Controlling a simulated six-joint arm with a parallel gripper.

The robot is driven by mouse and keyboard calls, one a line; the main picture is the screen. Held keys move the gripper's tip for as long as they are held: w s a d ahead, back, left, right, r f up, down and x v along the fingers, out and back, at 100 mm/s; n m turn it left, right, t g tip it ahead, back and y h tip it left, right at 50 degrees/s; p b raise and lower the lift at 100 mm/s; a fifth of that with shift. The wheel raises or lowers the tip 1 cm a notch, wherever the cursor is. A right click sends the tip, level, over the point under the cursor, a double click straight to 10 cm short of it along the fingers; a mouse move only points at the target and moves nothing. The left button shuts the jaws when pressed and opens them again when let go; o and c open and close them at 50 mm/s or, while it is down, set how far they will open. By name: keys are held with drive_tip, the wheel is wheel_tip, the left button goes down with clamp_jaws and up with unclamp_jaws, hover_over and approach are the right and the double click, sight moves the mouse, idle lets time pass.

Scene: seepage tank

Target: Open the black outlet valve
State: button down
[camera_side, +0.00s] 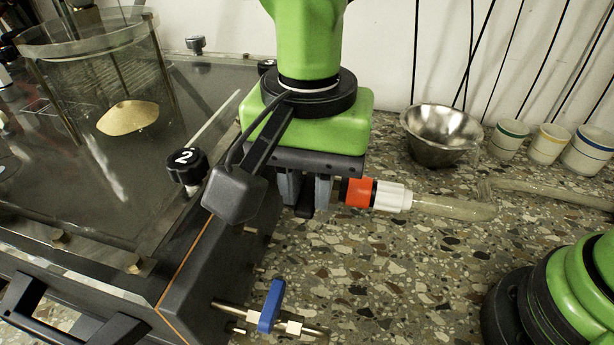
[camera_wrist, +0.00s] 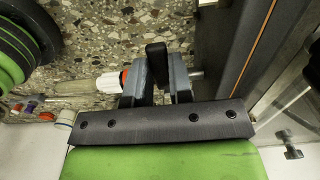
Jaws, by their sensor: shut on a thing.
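My gripper (camera_side: 306,198) points down beside the dark tank's end wall, with its two grey fingers on either side of the black outlet valve handle (camera_side: 305,211). It is shut on this handle. In the wrist view the black handle (camera_wrist: 156,54) stands out between the fingers of my gripper (camera_wrist: 157,72) and appears to lie across the line of the pipe. An orange-red collar (camera_side: 357,192) and a white hose fitting (camera_side: 391,197) sit on the pipe to the right of the fingers. The valve body is mostly hidden by my gripper.
A blue-handled valve (camera_side: 271,306) is on the same wall, nearer the camera. A clear hose (camera_side: 450,208) runs right over the speckled bench. A black knob marked 2 (camera_side: 186,166) stands on the tank edge. A metal bowl (camera_side: 440,133) and several cups (camera_side: 548,144) stand behind.

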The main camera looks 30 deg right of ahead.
sight(368, 181)
drive_tip(key=d+n, duration=0.2)
drive_tip(key=n, duration=0.2)
drive_tip(key=d+n, duration=0.2)
drive_tip(key=n, duration=0.3)
drive_tip(key=s+d+n, duration=0.1)
drive_tip(key=d+n, duration=0.1)
drive_tip(key=n, duration=0.3)
drive_tip(key=shift+d+r, duration=0.1)
drive_tip(key=shift+d, duration=0.15)
drive_tip(key=shift+w+d+n, duration=0.3)
drive_tip(key=shift+d+n, duration=0.1)
drive_tip(key=shift+n, duration=0.55)
drive_tip(key=shift+w+d+n, duration=0.3)
drive_tip(key=shift+d+n, duration=0.05)
drive_tip(key=shift+n, duration=0.6)
drive_tip(key=c, duration=1)
unclamp_jaws()
drive_tip(key=shift+r, duration=0.1)
